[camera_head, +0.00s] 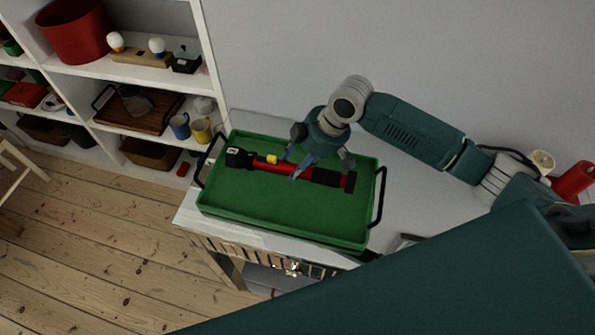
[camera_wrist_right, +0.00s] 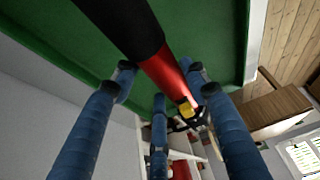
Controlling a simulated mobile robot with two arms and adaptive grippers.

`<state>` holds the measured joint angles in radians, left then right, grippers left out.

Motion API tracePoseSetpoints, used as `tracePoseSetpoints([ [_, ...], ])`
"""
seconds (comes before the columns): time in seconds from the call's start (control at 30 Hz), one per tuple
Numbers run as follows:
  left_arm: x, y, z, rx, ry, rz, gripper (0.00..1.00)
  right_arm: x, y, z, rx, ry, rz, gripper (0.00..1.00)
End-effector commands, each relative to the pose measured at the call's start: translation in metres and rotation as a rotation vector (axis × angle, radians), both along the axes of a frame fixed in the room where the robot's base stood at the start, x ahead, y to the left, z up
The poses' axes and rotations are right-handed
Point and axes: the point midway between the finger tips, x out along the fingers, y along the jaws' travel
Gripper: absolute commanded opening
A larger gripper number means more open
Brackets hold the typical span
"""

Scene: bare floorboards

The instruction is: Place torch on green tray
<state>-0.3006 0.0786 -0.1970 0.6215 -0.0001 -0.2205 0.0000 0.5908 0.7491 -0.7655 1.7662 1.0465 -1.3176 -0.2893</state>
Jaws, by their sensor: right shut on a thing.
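The torch (camera_head: 327,178) is red and black with a yellow switch. In the head view it lies lengthwise over the green tray (camera_head: 255,207), its black head to the left. I cannot tell whether it touches the tray floor. The tray has black handles and stands on a white table. My right gripper (camera_head: 298,168) reaches down over the torch's middle and is shut on it. In the right wrist view the torch (camera_wrist_right: 166,75) runs between the blue fingers, with the green tray (camera_wrist_right: 210,28) behind it. My left gripper is not in view.
A white shelf (camera_head: 140,72) at the left holds a red pot (camera_head: 75,32), bulbs, a wooden tray (camera_head: 137,107) and mugs (camera_head: 200,130). A grey wall is behind the table.

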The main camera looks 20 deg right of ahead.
Motion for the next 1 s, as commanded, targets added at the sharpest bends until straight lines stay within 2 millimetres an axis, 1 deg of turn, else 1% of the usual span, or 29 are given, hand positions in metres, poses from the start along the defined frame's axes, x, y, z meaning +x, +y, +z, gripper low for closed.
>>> tracePoseSetpoints([
  [0.13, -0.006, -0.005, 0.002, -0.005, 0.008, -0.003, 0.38, 0.0, 0.001, -0.012, 0.001, 0.001, -0.001, 0.1],
  [0.3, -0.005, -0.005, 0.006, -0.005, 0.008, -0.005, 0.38, 0.0, 0.0, -0.037, 0.001, 0.001, -0.001, 0.1],
  [0.4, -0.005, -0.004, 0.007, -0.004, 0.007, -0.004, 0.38, 0.0, 0.0, -0.046, 0.0, -0.001, 0.0, 0.1],
  [0.77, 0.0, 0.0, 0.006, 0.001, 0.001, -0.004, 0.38, 0.0, 0.0, -0.05, 0.001, -0.002, 0.0, 0.1],
  [0.8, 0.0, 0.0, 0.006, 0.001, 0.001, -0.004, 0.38, 0.0, 0.0, -0.05, 0.0, 0.0, 0.001, 0.52],
  [0.87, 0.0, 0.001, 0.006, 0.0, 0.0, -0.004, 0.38, 0.0, 0.0, -0.05, 0.0, 0.0, 0.001, 0.63],
  [1.0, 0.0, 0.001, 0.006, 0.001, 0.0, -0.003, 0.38, 0.0, 0.0, -0.05, 0.0, 0.0, 0.0, 0.63],
])
